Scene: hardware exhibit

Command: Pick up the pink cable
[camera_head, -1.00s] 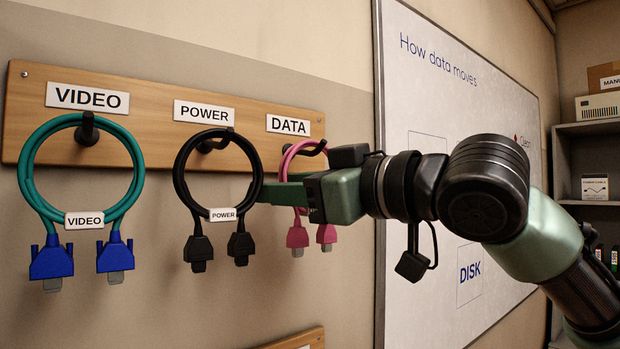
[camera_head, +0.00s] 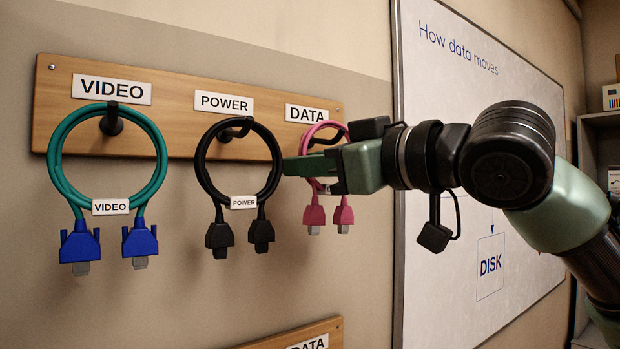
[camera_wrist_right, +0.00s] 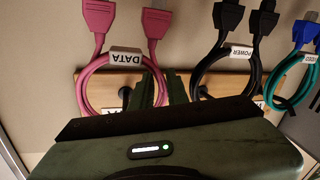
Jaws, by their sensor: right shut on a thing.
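The pink cable (camera_head: 343,214) is a loop with two pink plugs at its lower end, at the hook under the DATA sign (camera_head: 312,114). My right gripper (camera_head: 290,167) comes in from the right and covers the loop's middle. In the right wrist view the cable's tag (camera_wrist_right: 126,58) reads DATA upside down. There the right gripper's fingers (camera_wrist_right: 161,90) are shut on one side of the pink loop, and the dark hook (camera_wrist_right: 125,93) shows inside the loop. My left gripper is not in view.
A black POWER cable (camera_head: 198,170) hangs close to the left of my right fingertips. A teal VIDEO cable (camera_head: 54,165) with blue plugs hangs farther left. A whiteboard (camera_head: 480,120) stands on the wall behind my right arm. Another wooden board (camera_head: 270,343) shows at the bottom edge.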

